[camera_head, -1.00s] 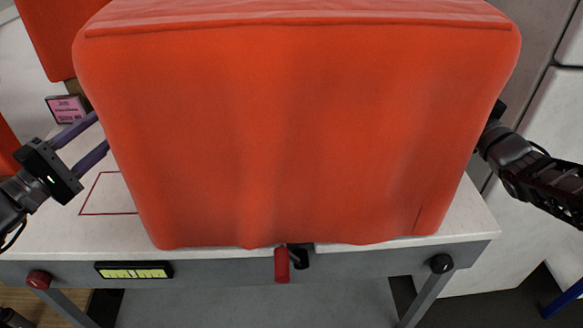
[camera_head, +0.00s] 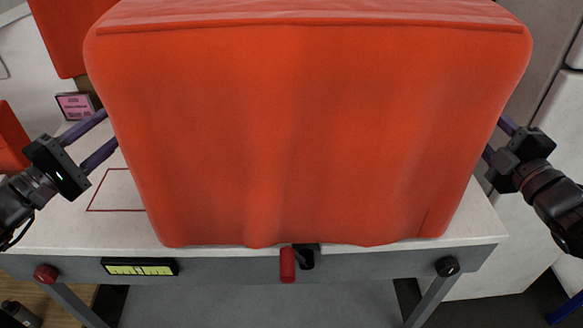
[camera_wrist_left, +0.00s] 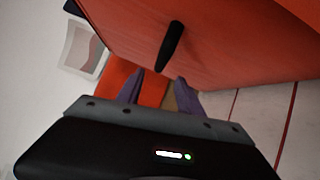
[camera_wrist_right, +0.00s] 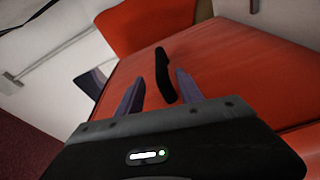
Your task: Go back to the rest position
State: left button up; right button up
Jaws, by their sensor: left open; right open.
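A large red soft-sided box (camera_head: 305,140) stands on the white table and fills the middle of the head view. My left gripper (camera_head: 104,130) is open beside its left side, its purple fingers pointing at it. In the left wrist view, a black handle (camera_wrist_left: 170,46) on the box's side lies ahead of the open fingers (camera_wrist_left: 158,82). My right gripper (camera_head: 496,138) is open beside the box's right side, its fingertips partly hidden by the box. In the right wrist view, another black handle (camera_wrist_right: 163,75) appears between the open fingers (camera_wrist_right: 159,80); I cannot tell the depth gap.
The white table (camera_head: 60,232) has a red outlined rectangle (camera_head: 120,210) at left. A pink sign (camera_head: 75,105) and another red box (camera_head: 68,35) stand at the back left. White cabinets (camera_head: 540,225) are at the right.

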jog(key=shift+v, duration=1.25)
jog(key=shift+r, duration=0.15)
